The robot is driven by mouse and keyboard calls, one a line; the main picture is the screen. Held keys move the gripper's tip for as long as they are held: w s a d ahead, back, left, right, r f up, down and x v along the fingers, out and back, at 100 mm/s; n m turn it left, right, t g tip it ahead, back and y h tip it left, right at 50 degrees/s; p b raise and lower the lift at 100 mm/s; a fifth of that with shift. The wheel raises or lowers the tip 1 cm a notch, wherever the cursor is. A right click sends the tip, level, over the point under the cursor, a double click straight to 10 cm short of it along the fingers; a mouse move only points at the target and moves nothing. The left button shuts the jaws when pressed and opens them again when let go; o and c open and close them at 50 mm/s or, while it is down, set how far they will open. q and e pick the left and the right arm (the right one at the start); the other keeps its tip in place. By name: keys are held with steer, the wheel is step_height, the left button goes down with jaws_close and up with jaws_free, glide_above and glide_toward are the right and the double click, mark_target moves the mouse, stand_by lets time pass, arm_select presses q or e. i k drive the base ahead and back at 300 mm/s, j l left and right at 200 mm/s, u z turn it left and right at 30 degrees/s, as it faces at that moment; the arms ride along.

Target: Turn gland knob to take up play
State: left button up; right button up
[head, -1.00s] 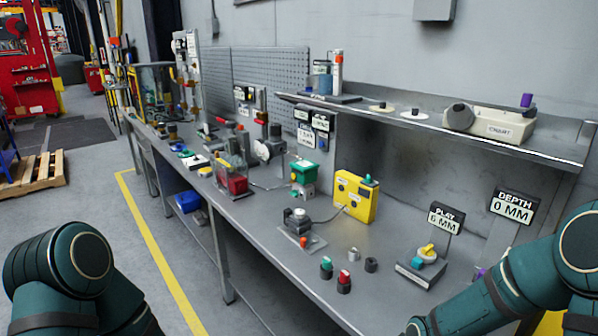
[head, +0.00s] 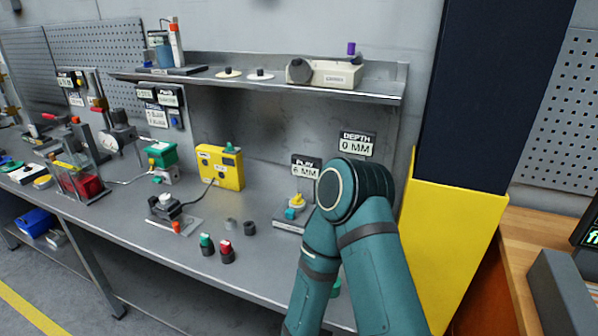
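A sign marked PLAY (head: 305,167) stands on the bench; its small digits seem to read 6 MM. Below it a yellow knob (head: 297,200) and a teal part (head: 291,213) sit on a grey block (head: 287,225). I cannot tell for sure which part is the gland knob. My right arm stands close in front, just right of the yellow knob, and covers the bench there. Neither of my grippers shows in the head view.
A DEPTH sign (head: 357,145) reads 0 MM. A green knob (head: 206,244) and a red knob (head: 226,251) stand near the bench's front edge, left of my arm. A yellow box (head: 219,167) stands behind. A shelf (head: 240,84) runs above; a yellow-and-dark column (head: 455,240) stands right.

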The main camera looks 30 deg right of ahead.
mark_target(298, 200)
steer(key=z, duration=1)
